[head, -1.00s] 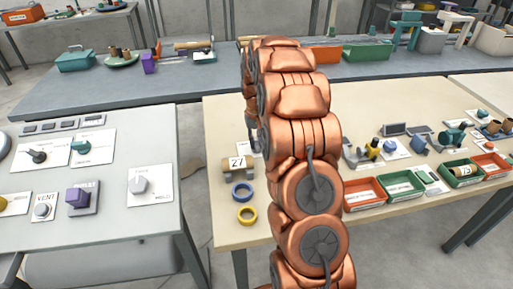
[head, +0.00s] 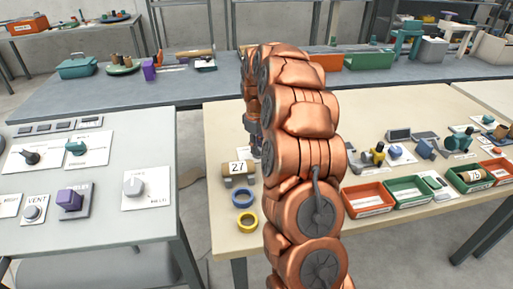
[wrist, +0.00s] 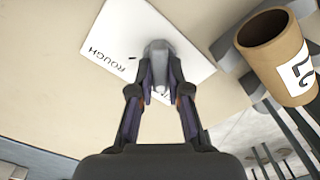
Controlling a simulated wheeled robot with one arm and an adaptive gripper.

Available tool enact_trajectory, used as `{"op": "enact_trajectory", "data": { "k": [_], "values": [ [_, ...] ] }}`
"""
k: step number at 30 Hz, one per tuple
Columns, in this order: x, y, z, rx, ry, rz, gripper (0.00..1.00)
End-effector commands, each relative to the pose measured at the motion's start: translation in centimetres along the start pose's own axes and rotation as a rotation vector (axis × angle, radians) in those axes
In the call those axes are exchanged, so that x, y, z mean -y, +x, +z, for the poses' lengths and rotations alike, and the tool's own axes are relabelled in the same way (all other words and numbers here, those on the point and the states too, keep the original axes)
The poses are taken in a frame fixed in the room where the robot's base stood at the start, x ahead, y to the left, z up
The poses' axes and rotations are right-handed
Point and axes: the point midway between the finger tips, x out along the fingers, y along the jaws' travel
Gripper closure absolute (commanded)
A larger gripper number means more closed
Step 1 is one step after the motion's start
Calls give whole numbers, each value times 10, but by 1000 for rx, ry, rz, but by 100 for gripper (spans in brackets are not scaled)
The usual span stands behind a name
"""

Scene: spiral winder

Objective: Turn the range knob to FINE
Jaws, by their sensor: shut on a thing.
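In the wrist view, a grey knob (wrist: 158,49) stands on a white label plate (wrist: 113,42) on the cream table. ROUGH is readable on the plate's left. Another marking between my fingers is mostly covered, and FINE cannot be read. My gripper (wrist: 159,88) has its two dark fingers closed against opposite sides of the knob. Which mark the knob points to cannot be told. In the head view, a bit of my gripper (head: 253,138) shows at the left edge of my arm. My arm hides the knob there.
A cardboard tube (head: 227,169) labelled 27 lies on a stand close by; it also shows in the wrist view (wrist: 272,42). A blue ring (head: 242,196) and a yellow ring (head: 246,222) lie in front. A grey panel table (head: 100,235) with other knobs stands left.

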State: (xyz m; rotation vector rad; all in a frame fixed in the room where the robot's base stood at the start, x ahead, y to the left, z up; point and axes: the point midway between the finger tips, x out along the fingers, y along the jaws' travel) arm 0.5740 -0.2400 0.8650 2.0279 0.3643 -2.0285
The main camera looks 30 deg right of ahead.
Motion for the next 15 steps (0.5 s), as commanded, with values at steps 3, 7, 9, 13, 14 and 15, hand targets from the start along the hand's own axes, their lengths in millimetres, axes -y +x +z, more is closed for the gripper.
{"op": "enact_trajectory", "data": {
  "k": [3,7,9,13,14,15],
  "values": [
    [0,0,-1,-4,-27,2,100],
    [0,-1,-1,-3,-43,3,100],
    [0,-1,-1,-3,-46,3,100],
    [0,-1,-1,-3,-48,3,100],
    [0,-1,-1,-3,-48,3,100],
    [0,-1,-1,-3,-48,3,100]
  ]
}}
